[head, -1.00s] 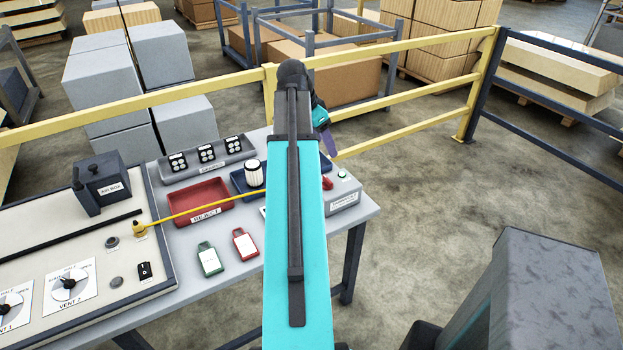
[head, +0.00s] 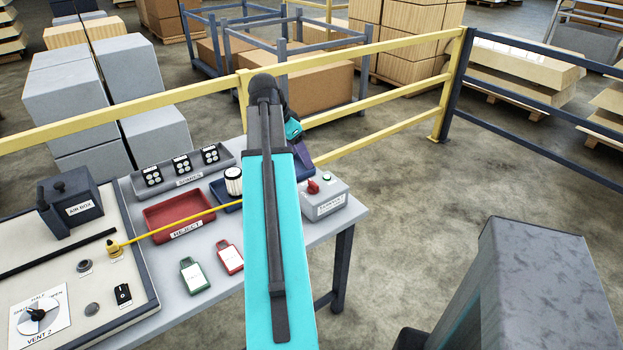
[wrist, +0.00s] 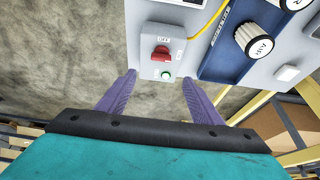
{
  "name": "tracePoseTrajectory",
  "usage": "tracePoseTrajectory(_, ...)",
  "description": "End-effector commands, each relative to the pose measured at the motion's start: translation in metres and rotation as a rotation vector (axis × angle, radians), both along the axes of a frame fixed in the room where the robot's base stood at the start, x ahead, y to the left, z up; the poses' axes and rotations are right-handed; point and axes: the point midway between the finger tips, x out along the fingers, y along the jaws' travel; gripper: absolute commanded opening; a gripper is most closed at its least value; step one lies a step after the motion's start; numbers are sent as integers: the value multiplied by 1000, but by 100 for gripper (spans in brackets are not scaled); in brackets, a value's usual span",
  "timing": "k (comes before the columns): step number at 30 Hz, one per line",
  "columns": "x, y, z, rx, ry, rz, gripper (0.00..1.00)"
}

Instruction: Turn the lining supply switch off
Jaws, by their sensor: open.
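A grey box with a red knob (head: 313,187) stands on the right end of the table; its front label is too small to read surely. It is the likeliest lining supply switch. In the wrist view the red knob (wrist: 161,53) sits below a small label, with a green round button or lamp (wrist: 166,75) under it. My gripper (wrist: 160,80) is open and empty, its purple fingers apart on either side of the box's lower part in that view. In the head view my gripper (head: 300,147) is beyond the box, partly hidden by my arm. Contact with the box cannot be told.
A blue tray holding a white-topped knob labelled AIR (wrist: 260,46) is beside the box. A yellow rail (head: 200,92) runs behind.

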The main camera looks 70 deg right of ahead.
Motion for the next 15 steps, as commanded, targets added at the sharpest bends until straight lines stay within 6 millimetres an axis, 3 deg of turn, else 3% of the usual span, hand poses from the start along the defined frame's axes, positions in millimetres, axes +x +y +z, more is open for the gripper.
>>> tracePoseTrajectory(15,-7,-12,-39,1,0,4,60)
